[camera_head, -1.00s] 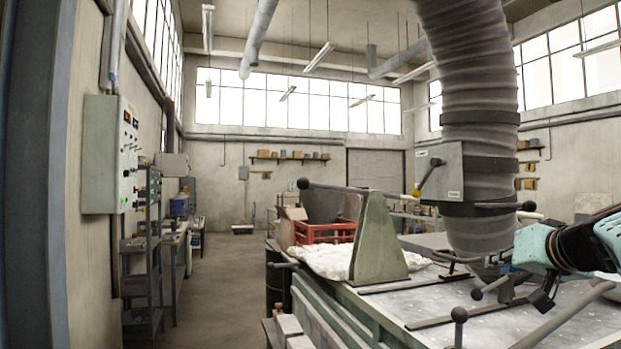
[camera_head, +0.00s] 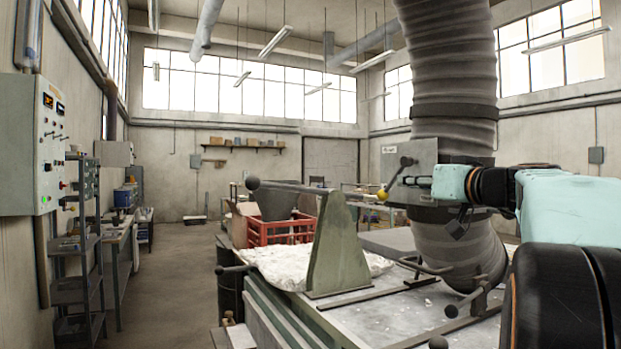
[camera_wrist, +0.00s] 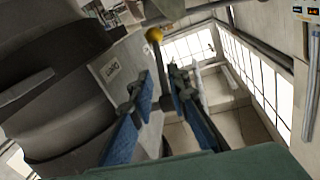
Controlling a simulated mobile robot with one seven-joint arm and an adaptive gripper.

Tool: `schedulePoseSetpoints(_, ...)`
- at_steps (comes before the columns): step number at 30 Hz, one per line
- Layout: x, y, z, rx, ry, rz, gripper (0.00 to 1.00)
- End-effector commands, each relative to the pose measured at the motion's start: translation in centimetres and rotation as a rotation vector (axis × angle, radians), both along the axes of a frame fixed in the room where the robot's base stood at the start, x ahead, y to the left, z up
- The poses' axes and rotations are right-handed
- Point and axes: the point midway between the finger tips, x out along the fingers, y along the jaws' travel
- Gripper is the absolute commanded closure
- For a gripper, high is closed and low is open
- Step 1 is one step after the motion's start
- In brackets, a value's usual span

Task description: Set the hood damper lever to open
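The hood damper lever (camera_head: 393,180) is a dark rod with a yellow knob at its end, on a grey plate (camera_head: 425,152) on the hood duct. It slants down and left from a dark pivot. My gripper (camera_head: 408,181) is in front of the plate, close to the lever. In the wrist view the yellow knob (camera_wrist: 154,34) shows beyond my gripper (camera_wrist: 158,88). Its two blue-padded fingers are apart, with the lever rod (camera_wrist: 160,68) seen between them. I cannot tell whether either finger touches it.
The ribbed duct (camera_head: 455,90) rises just behind the plate. A control cabinet (camera_head: 30,145) hangs on the left wall. The aisle floor is clear.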

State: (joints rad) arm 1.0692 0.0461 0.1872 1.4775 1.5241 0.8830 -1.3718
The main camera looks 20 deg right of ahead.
Motion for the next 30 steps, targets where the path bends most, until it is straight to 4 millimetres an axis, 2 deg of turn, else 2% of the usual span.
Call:
schedulePoseSetpoints(1, 1.1, 0.0, 0.2, 0.003, 0.001, 0.002, 0.84)
schedulePoseSetpoints(6, 4.0, 0.1, 0.2, 0.002, 0.002, 0.002, 0.84)
schedulePoseSetpoints(12, 5.9, 0.0, 0.1, 0.001, 0.002, 0.0, 0.84)
schedulePoseSetpoints(22, 6.2, 0.0, 0.0, 0.0, 0.001, -0.001, 0.84)
schedulePoseSetpoints(26, 6.2, 0.0, 0.0, 0.0, 0.001, -0.001, 0.98)
schedulePoseSetpoints(30, 6.2, 0.0, 0.0, 0.0, 0.001, -0.001, 1.0)
